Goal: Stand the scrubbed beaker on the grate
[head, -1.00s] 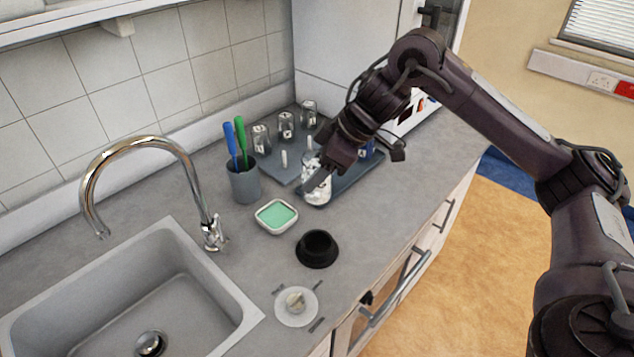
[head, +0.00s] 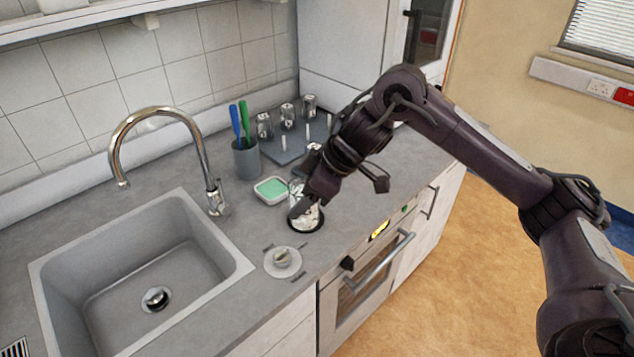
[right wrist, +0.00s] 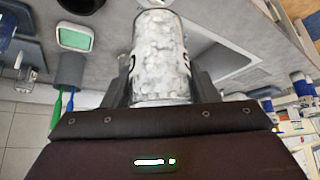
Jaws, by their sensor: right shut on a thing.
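My right gripper (head: 303,200) is shut around a clear beaker (head: 306,216) covered in white foam. The beaker is upright at the round black holder (head: 305,231), whose dark rim shows around its base. I cannot tell whether it rests in the holder or hangs just above. In the right wrist view the foamy beaker (right wrist: 160,60) stands between the two fingers, with dark markings on its glass.
The sink (head: 150,270) is at the left, under a curved tap (head: 205,155). A green sponge dish (head: 271,190), a brush cup (head: 246,158) and a round knob plate (head: 282,262) surround the holder. A peg rack (head: 285,150) and several beakers stand behind.

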